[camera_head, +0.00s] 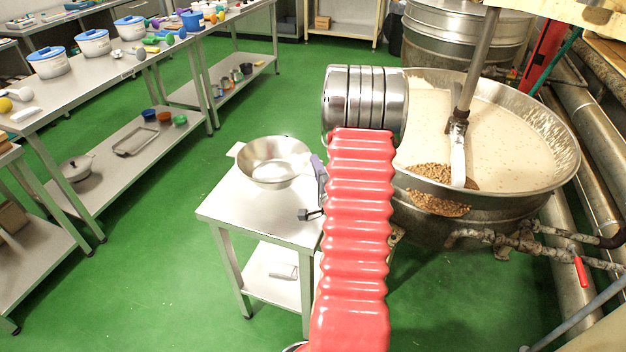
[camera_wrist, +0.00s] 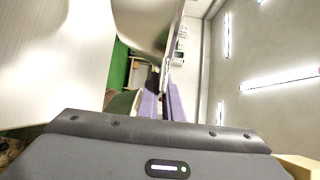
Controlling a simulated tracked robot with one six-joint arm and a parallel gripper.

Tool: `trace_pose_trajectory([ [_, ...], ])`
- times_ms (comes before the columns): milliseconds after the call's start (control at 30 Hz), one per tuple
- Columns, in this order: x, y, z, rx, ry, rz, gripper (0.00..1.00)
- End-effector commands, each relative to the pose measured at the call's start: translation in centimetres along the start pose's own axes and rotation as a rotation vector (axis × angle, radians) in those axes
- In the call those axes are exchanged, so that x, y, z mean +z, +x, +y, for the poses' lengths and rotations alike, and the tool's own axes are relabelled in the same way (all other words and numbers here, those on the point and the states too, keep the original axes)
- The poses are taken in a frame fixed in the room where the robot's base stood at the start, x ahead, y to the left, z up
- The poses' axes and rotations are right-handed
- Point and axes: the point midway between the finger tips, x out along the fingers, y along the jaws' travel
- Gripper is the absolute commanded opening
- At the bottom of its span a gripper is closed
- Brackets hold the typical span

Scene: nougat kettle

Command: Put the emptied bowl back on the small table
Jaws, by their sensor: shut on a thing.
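The steel bowl (camera_head: 274,162) is upright at the far part of the small table (camera_head: 272,214), looking empty inside. I cannot tell whether its base touches the table top. My gripper (camera_head: 318,172) is at the bowl's right side, shut on its rim, and my red arm hides part of it. In the wrist view my purple gripper fingers (camera_wrist: 163,106) are close together at the bowl (camera_wrist: 146,22), and the pale table top (camera_wrist: 60,62) fills the left.
The big kettle (camera_head: 545,185) stands to the right, with pale mass, a heap of nuts (camera_head: 440,188) and a stirrer (camera_head: 459,140). Long steel tables (camera_head: 100,65) with lidded pots and utensils stand at left. Green floor (camera_head: 150,250) is free between.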

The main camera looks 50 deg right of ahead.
Motion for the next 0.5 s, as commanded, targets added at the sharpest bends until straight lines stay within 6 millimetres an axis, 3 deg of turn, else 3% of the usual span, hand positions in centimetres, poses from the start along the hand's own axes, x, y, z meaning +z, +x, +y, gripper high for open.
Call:
trace_pose_trajectory([
  [133,-0.02,0.02,0.94,-0.002,0.0,0.0,0.0],
  [500,-0.05,0.03,1.11,-0.003,0.0,0.0,0.0],
])
